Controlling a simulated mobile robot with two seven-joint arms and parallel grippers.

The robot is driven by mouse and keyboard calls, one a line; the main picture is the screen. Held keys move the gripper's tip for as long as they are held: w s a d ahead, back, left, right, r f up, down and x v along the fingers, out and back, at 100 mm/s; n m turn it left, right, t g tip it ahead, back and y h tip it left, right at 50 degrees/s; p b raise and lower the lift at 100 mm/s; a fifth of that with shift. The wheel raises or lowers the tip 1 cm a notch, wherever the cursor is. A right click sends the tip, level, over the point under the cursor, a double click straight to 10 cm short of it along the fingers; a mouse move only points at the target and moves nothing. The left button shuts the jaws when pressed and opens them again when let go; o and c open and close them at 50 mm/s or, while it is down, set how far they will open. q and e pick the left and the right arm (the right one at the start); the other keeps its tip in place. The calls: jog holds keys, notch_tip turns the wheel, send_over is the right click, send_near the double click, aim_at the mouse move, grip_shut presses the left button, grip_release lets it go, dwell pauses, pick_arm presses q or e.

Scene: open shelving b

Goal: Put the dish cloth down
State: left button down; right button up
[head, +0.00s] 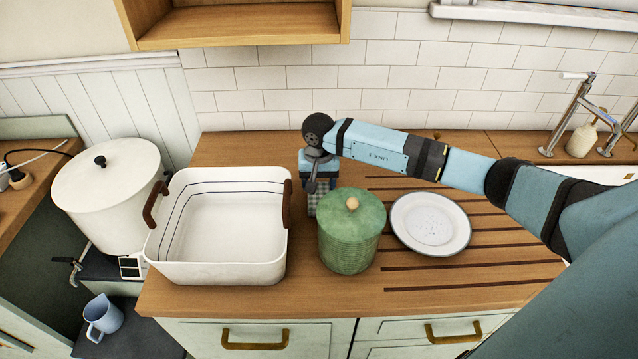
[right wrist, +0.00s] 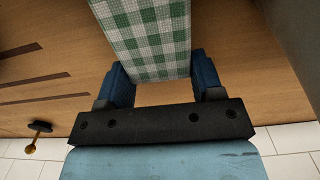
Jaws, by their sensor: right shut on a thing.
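The dish cloth (right wrist: 148,30) is green-and-white checked and shows large between the two blue fingers in the right wrist view. My right gripper (right wrist: 158,78) is shut on it, with one finger on each side. In the head view my right gripper (head: 313,196) points down over the wooden counter, between the white tub and the green canister. I cannot tell whether the cloth touches the counter. My left gripper is not in view.
A white tub (head: 218,272) stands left of the gripper. A green lidded canister (head: 348,243) stands close in front, with a white plate (head: 430,222) to its right. The wooden counter (head: 240,148) is clear behind the tub. A tiled wall (head: 260,75) rises behind.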

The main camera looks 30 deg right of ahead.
jog(key=shift+f, duration=0.6)
jog(key=shift+f, duration=0.15)
jog(key=o, duration=1)
jog(key=shift+c, duration=0.2)
